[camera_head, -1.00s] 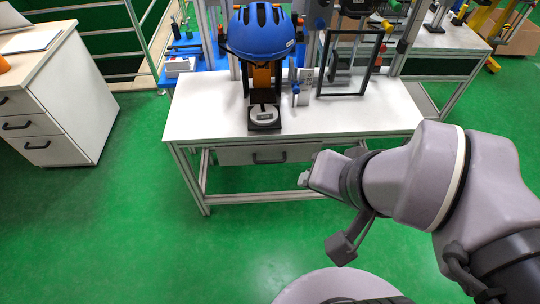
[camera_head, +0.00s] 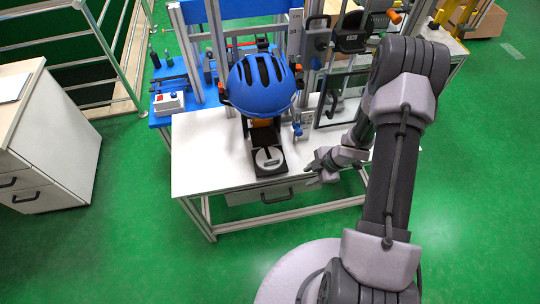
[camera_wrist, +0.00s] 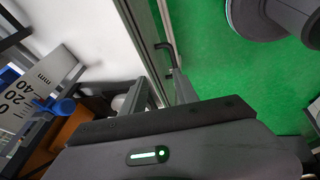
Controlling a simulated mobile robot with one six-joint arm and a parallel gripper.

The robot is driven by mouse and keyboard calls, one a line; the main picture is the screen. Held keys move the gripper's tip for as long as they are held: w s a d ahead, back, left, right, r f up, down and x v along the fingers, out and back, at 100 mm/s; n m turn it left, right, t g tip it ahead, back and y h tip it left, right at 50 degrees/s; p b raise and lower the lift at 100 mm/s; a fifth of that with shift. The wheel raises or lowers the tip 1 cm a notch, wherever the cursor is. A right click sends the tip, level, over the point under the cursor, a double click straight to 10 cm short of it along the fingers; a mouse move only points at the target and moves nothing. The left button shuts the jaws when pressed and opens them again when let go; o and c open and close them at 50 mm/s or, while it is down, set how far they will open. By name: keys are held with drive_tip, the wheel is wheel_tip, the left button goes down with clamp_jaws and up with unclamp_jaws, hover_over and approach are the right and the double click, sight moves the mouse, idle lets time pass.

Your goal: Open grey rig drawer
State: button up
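The grey rig drawer (camera_head: 240,197) sits under the white tabletop of the rig, its front close under the table edge, and looks closed. Its dark bar handle (camera_head: 277,197) shows in the head view, and a dark handle (camera_wrist: 167,52) shows ahead of the fingers in the wrist view. My gripper (camera_head: 311,172) is at the table's front edge, right of the handle and apart from it in the head view. In the wrist view my gripper (camera_wrist: 162,92) has its two fingers spread, with nothing seen between them. The drawer's right end is partly hidden by my gripper.
A blue helmet (camera_head: 262,84) sits on a stand on the white table (camera_head: 205,150). A dark frame (camera_head: 341,100) stands behind my gripper. A white drawer cabinet (camera_head: 60,150) stands at left. Green floor in front of the table is free.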

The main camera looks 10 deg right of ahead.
sight(282, 199)
drive_tip(key=shift+n+g+y, duration=0.3)
drive_tip(key=shift+n+y, duration=0.1)
drive_tip(key=s+b+x, duration=0.1)
drive_tip(key=b+x, duration=0.1)
drive_tip(key=x, duration=0.4)
drive_tip(key=b+x, duration=0.2)
drive_tip(key=x, duration=0.4)
drive_tip(key=s+b+x, duration=0.1)
drive_tip(key=b+x, duration=0.2)
drive_tip(key=x, duration=0.4)
drive_tip(key=shift+s+a+f, duration=0.2)
drive_tip(key=shift+s+a, duration=0.1)
drive_tip(key=shift+a, duration=0.1)
clamp_jaws()
